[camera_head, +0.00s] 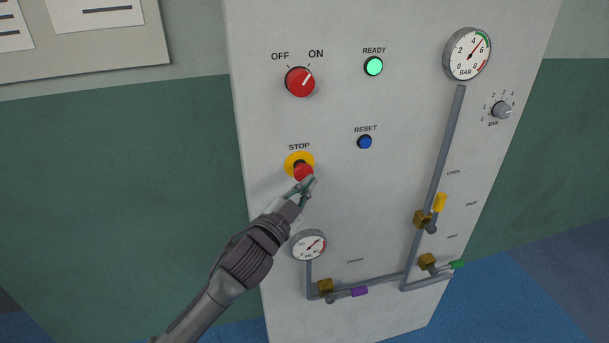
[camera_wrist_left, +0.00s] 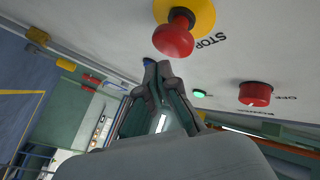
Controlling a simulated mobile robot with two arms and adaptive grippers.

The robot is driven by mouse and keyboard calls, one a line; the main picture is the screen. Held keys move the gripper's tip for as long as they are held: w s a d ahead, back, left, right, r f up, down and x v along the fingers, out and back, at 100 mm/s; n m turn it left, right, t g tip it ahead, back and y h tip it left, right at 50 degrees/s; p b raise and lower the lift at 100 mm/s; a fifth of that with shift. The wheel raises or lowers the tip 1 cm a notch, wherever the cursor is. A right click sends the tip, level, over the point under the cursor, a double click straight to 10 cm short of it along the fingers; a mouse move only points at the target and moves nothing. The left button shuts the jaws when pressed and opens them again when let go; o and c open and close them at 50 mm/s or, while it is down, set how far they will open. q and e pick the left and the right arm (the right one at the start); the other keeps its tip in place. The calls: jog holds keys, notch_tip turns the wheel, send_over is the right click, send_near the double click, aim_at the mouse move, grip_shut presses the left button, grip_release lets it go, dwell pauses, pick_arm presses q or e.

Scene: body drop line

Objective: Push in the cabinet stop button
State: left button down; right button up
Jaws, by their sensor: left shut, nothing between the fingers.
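The cabinet stop button is a red mushroom head (camera_head: 303,172) on a yellow round plate (camera_head: 293,160), under the word STOP on the white cabinet front (camera_head: 345,215). My left gripper (camera_head: 309,182) is shut and empty, its fingertips just below and right of the red head in the head view. In the left wrist view the red head (camera_wrist_left: 174,38) stands out from its yellow plate (camera_wrist_left: 203,12) on a stem. The shut fingertips (camera_wrist_left: 157,68) are close to it there; a gap shows between them. My right gripper is not in view.
A red OFF/ON knob (camera_head: 300,82), a green READY lamp (camera_head: 374,66) and a blue RESET button (camera_head: 365,142) are nearby. A small gauge (camera_head: 309,245) and pipes with valves (camera_head: 327,287) lie below. A larger gauge (camera_head: 467,54) is at upper right.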

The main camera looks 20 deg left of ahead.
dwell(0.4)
pick_arm(q)
jog(key=shift+w+a, duration=0.25)
jog(key=shift+w, duration=0.1)
dwell(0.3)
jog(key=shift+w+a, duration=0.4)
jog(key=shift+w, duration=0.15)
dwell(0.6)
jog(key=shift+s+d, duration=0.1)
dwell(0.4)
jog(key=shift+s+d+p, duration=0.45)
jog(key=shift+s+d, duration=0.1)
jog(key=shift+s, duration=0.25)
jog(key=s+d, duration=0.2)
jog(key=s, duration=0.2)
jog(key=shift+s+d+p, duration=0.1)
jog(key=shift+d+p, duration=0.25)
jog(key=shift+d, duration=0.05)
